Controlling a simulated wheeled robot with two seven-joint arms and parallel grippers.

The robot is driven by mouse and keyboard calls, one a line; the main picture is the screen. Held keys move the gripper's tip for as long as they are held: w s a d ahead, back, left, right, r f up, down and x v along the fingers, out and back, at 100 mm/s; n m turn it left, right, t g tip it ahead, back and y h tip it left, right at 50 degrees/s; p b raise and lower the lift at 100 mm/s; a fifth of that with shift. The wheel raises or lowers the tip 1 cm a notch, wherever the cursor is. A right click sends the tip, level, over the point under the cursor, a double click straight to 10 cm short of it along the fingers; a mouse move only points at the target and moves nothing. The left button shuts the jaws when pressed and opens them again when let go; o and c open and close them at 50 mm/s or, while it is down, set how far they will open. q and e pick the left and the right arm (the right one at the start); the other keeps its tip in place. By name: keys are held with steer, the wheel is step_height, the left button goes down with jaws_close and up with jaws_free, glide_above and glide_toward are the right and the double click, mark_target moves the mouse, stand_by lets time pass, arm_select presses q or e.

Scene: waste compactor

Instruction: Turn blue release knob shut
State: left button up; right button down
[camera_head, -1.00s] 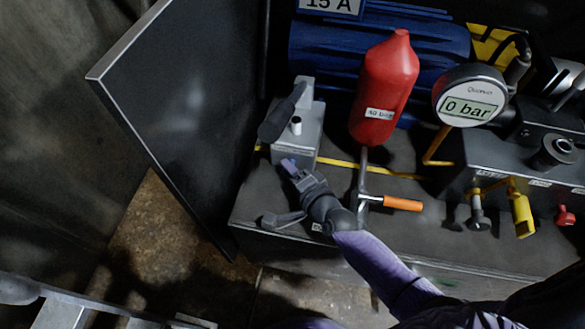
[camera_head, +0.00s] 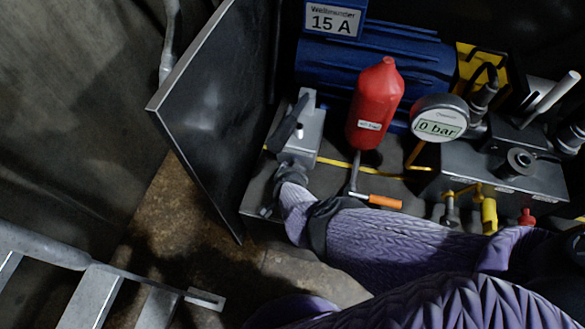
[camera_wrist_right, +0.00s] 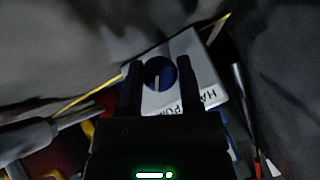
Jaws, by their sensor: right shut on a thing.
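The blue release knob (camera_wrist_right: 160,70) is a round blue disc with a pale mark, on a light grey block labelled as a hand pump (camera_wrist_right: 205,75). In the right wrist view, the fingers of my right gripper (camera_wrist_right: 158,80) stand on either side of the knob, shut on it. In the head view the hand pump block (camera_head: 312,132) stands on the grey unit left of the red bottle. My right gripper (camera_head: 289,167) is at the block's front lower face and hides the knob there. My left gripper is not in view.
A red bottle (camera_head: 376,105) and an orange-handled lever (camera_head: 384,202) stand right of the block, close to my forearm. A gauge (camera_head: 439,118) reads 0 bar. A dark open door panel (camera_head: 215,120) is close on the left. A blue motor (camera_head: 420,65) lies behind.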

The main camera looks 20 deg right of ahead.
steer(key=shift+w+n+g+h+b, duration=0.2)
steer(key=shift+n+g+h+b, duration=0.3)
steer(key=shift+h+b, duration=0.3)
steer(key=shift+n+g+h+b, duration=0.5)
steer(key=shift+h+b, duration=0.35)
steer(key=shift+h, duration=0.05)
steer(key=shift+w+h, duration=0.1)
steer(key=shift+h, duration=0.2)
arm_select(q)
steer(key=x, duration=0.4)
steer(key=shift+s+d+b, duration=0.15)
steer(key=shift+b, duration=0.25)
arm_select(e)
steer(key=shift+r+n+g, duration=0.15)
steer(key=shift+n+g, duration=0.15)
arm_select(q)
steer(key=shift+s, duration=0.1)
arm_select(e)
steer(key=c, duration=0.7)
jaws_free()
steer(key=shift+o, duration=0.8)
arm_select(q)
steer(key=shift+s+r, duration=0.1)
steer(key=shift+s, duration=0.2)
